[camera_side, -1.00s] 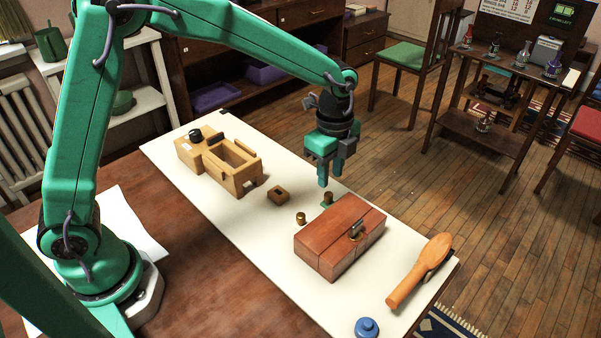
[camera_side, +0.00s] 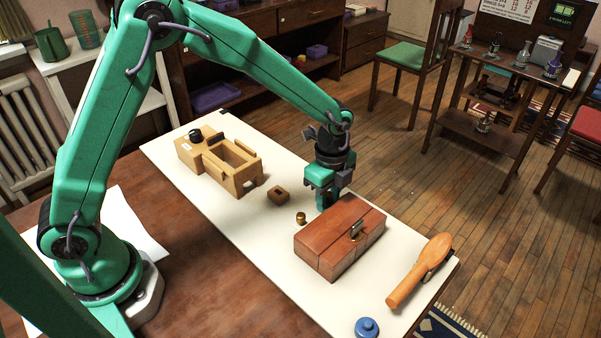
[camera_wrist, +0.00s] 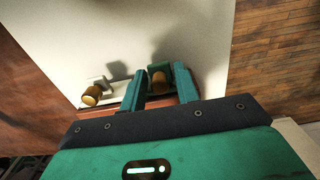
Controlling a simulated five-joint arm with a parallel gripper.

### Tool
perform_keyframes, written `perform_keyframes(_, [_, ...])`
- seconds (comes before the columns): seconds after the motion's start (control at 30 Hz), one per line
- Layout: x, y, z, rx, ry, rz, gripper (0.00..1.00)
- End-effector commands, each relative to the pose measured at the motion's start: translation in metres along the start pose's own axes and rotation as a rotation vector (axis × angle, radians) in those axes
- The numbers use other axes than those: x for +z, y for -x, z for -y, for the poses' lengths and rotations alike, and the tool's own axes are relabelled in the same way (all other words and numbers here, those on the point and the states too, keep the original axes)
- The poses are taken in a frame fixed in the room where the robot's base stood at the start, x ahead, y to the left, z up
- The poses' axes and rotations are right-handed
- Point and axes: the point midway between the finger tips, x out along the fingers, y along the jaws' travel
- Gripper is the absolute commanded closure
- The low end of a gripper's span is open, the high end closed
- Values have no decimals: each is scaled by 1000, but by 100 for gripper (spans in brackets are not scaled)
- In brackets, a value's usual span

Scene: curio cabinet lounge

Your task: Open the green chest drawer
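The reddish-brown wooden chest (camera_side: 325,246) stands on the white tabletop, with a metal clasp on its lid. Its two brass knobs stick out on the side away from the clasp. One brass knob (camera_side: 300,218) shows in the side view; in the wrist view this knob (camera_wrist: 91,96) has a white plate behind it. The other knob (camera_wrist: 159,80), with green around it, is hidden behind my gripper in the side view. My gripper (camera_side: 326,203) is low beside the chest. In the wrist view its fingers (camera_wrist: 160,75) are apart, one on each side of the green-backed knob, with small gaps visible.
A wooden box with an open top (camera_side: 235,165) and a small wooden block (camera_side: 278,194) lie on the white tabletop (camera_side: 235,225) at left. A wooden brush (camera_side: 420,270) and a blue lidded thing (camera_side: 366,327) are near the front right edge.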

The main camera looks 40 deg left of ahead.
Motion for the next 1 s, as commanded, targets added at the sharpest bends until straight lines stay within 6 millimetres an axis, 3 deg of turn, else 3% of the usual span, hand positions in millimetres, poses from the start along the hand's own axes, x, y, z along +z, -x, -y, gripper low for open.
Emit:
perform_keyframes(0.3, [0,-1,0,0,0,0,69])
perform_keyframes(0.47, [0,-1,0,0,0,0,98])
perform_keyframes(1.0, [10,-1,0,-1,2,0,98])
